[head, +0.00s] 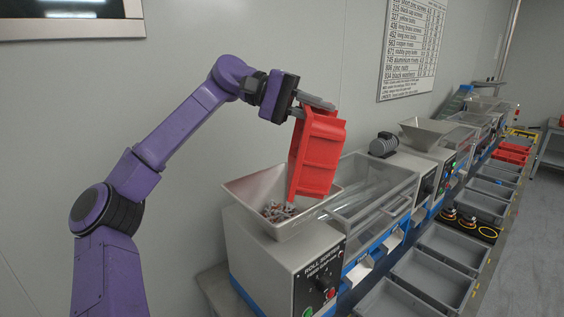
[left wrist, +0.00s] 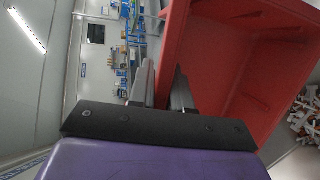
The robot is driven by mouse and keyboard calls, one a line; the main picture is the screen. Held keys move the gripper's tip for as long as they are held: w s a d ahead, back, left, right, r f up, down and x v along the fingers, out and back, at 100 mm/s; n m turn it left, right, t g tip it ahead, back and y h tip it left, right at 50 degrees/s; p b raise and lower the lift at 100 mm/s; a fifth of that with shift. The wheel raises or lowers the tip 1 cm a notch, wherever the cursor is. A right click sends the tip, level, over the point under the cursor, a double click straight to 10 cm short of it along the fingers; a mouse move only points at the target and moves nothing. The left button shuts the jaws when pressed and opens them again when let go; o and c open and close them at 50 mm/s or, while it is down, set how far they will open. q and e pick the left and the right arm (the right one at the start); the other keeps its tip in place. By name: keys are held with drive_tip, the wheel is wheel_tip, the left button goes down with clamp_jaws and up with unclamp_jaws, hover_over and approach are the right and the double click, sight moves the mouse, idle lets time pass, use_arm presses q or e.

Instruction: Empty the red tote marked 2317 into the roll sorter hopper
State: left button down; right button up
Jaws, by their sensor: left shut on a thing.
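My left gripper (head: 300,103) is shut on the upper rim of a red tote (head: 318,155). The tote is tipped steeply, its lower end at the hopper of the roll sorter. The hopper (head: 247,184) is a pale flared funnel on the grey machine labelled "ROLL SORTER". Small grey and reddish parts (head: 280,211) lie in the hopper. In the left wrist view the gripper (left wrist: 160,88) grips the wall of the red tote (left wrist: 235,75), whose visible inside looks empty. Parts (left wrist: 306,112) show at the right edge there. The number on the tote cannot be read. My right gripper is not in view.
A clear-topped trough (head: 375,185) runs right from the hopper. Grey bins (head: 432,266) line the machine's front. A second hopper (head: 425,131) stands farther along. More red totes (head: 512,150) sit at the far right. A wall chart (head: 415,45) hangs behind.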

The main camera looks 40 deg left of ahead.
use_arm(q)
drive_tip(key=shift+w+d+f+b, duration=0.15)
drive_tip(key=shift+w+b, duration=0.15)
drive_tip(key=shift+w, duration=0.1)
drive_tip(key=shift+w+d+f+b, duration=0.15)
drive_tip(key=shift+w+b, duration=0.15)
drive_tip(key=shift+w, duration=0.05)
drive_tip(key=shift+r, duration=0.1)
drive_tip(key=shift+s+d+r+g+y+p, duration=0.25)
drive_tip(key=shift+d+g+y+p, duration=0.1)
drive_tip(key=shift+p, duration=0.75)
drive_tip(key=w+d+f+n+g+y+p, duration=0.2)
drive_tip(key=w+d+f+g+y+p, duration=0.7)
drive_tip(key=p, duration=0.6)
drive_tip(key=shift+w+d+f+n+y+p, duration=0.35)
drive_tip(key=shift+w+d+f+y, duration=0.75)
drive_tip(key=shift+w, duration=0.65)
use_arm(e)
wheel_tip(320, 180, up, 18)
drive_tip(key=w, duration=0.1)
use_arm(q)
drive_tip(key=shift+a+f, duration=0.15)
drive_tip(key=shift+a, duration=0.05)
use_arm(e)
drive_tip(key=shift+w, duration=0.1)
